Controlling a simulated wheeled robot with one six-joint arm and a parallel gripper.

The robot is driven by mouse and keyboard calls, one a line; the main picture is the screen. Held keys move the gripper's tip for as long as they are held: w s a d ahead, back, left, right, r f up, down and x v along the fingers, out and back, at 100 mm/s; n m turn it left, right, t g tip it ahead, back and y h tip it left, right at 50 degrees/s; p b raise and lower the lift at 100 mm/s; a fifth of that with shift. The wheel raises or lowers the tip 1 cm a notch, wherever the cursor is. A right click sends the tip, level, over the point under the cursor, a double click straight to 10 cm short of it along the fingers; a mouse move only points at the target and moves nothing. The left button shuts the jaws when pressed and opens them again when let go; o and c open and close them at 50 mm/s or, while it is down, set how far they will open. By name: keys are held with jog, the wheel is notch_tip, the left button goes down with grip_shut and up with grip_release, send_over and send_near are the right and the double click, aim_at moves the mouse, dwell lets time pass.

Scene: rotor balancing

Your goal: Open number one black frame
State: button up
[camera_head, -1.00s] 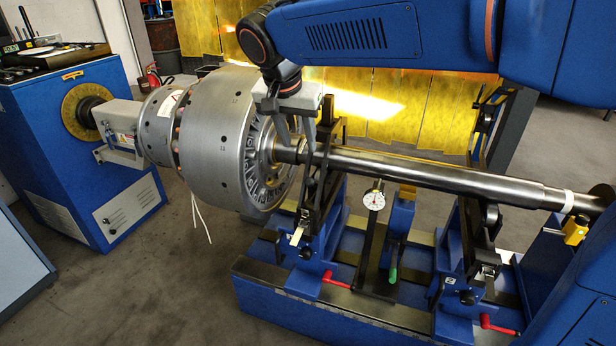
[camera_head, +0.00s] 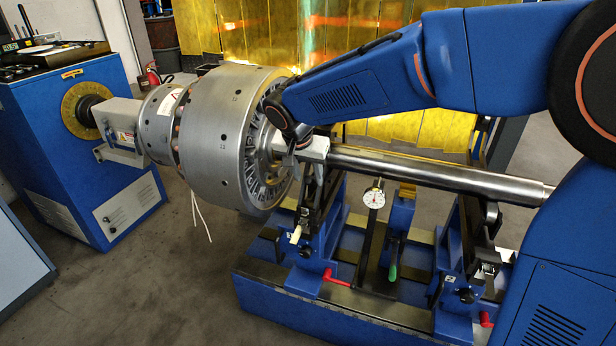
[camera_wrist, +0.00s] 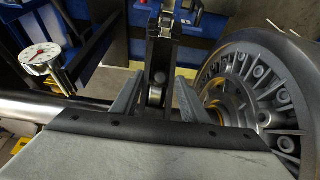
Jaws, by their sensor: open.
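The black frame on the left support (camera_head: 327,196) stands around the shaft (camera_head: 420,172), just right of the silver rotor (camera_head: 218,140). My gripper (camera_head: 303,168) is at the upper part of this frame, beside the rotor face, and partly covers it. In the wrist view my gripper's open fingers (camera_wrist: 155,98) stand on either side of the black frame's upper bar (camera_wrist: 162,52) and a small bright roller (camera_wrist: 155,96). I cannot tell whether they touch it. The frame's latch is not clearly visible.
A second black frame (camera_head: 480,225) supports the shaft on the right. A dial gauge (camera_head: 374,198) stands between the supports and also shows in the wrist view (camera_wrist: 40,57). Red handles (camera_head: 337,279) stick out at the front. The finned rotor face (camera_wrist: 258,90) is close to my gripper.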

jog(key=shift+w+f, duration=0.15)
jog(key=shift+f, duration=0.2)
jog(key=shift+c, duration=0.2)
